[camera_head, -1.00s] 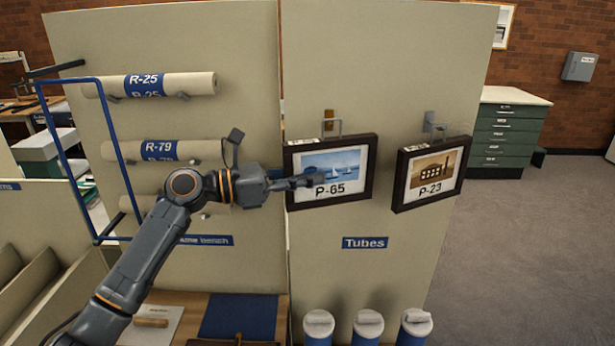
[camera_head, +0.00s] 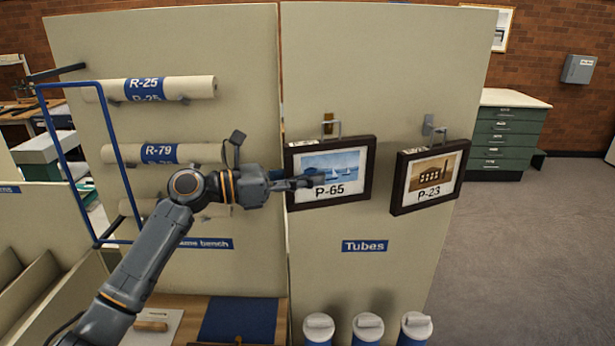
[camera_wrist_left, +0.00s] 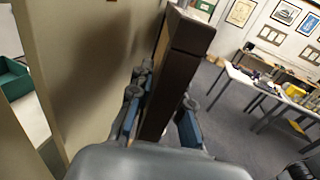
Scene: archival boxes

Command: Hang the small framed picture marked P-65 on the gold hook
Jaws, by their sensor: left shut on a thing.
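The small framed picture marked P-65 (camera_head: 352,160) is upright in a dark frame, in front of the panel in the head view. My left gripper (camera_head: 318,180) is shut on its left side. In the left wrist view the frame's dark edge (camera_wrist_left: 176,70) stands between the two blue-padded fingers (camera_wrist_left: 158,122). The gold hook (camera_head: 328,120) is on the panel just above the picture. The picture's wire hanger (camera_head: 339,128) overlaps the lower part of the hook in the head view; I cannot tell whether it is seated on it. My right gripper is not in view.
A second framed picture, P-23 (camera_head: 432,176), hangs on a grey hook (camera_head: 428,124) to the right. Rolls R-25 (camera_head: 190,86) and R-79 (camera_head: 120,152) are on the left panel. White-capped tubes (camera_head: 367,325) stand below. The floor at right is clear.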

